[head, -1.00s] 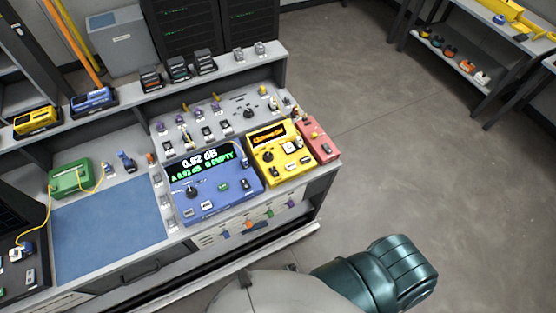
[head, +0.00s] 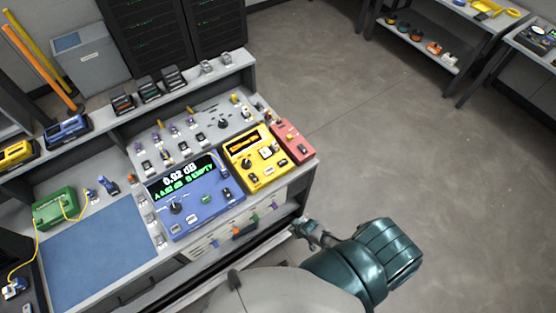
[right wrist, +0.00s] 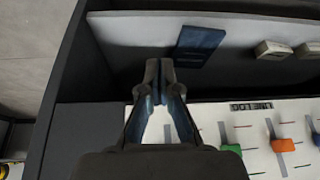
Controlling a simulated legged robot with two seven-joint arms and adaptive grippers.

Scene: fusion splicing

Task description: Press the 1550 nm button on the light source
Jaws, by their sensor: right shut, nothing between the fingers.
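A yellow instrument (head: 272,178) with an orange lit display stands on the right part of the bench and has several buttons and a knob. It looks like the light source, but its button labels are too small to read. My right gripper (head: 301,226) is low beside the bench's front right edge, apart from the instruments. In the right wrist view its fingers (right wrist: 158,70) are shut and empty. My left gripper is out of view.
The bench's front panel (right wrist: 255,158) carries coloured sliders close by the right gripper. A blue mat (head: 95,255) and a green box (head: 55,208) lie on the left. Small switches and plugs stand behind the instruments. The floor (head: 420,150) on the right is clear.

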